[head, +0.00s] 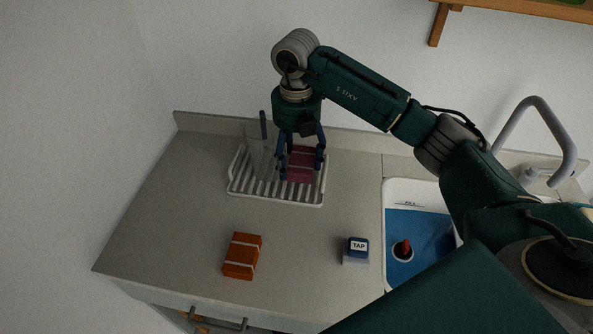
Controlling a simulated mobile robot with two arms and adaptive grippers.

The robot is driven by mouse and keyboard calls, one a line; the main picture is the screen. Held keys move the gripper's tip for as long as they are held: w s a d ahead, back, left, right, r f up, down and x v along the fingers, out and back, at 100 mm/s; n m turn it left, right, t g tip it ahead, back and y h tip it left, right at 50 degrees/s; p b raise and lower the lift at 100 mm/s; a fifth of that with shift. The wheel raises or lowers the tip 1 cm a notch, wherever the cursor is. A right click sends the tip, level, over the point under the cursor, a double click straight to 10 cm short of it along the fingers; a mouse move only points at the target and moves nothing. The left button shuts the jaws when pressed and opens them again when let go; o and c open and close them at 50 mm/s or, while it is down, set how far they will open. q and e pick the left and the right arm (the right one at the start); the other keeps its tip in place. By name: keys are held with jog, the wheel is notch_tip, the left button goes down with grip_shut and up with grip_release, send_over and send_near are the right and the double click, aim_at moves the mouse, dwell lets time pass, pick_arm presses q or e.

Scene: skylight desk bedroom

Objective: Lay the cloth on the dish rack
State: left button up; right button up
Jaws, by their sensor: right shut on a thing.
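The dish rack (300,200) is white with slats and stands on the counter near the back wall. My right gripper (302,174) points down over the rack. It is shut on a folded dark pink cloth (301,165) with pale stripes, at the right half of the rack. The cloth appears very close to the slats; I cannot tell whether it touches them. My left gripper is not in view.
A clear upright item (262,160) stands in the left part of the rack. A block marked TAP (357,250) sits left of the sink (400,190), which has blue inside and a grey faucet (563,150). The left of the counter (165,215) is clear.

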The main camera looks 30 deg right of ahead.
jog(key=f+p, duration=0.1)
jog(key=f, duration=0.3)
jog(key=shift+s+f, duration=0.15)
jog(key=shift+s, duration=0.05)
jog(key=shift+w+f, duration=0.15)
jog(key=shift+f, duration=0.25)
jog(key=shift+f, duration=0.15)
jog(key=o, duration=1.1)
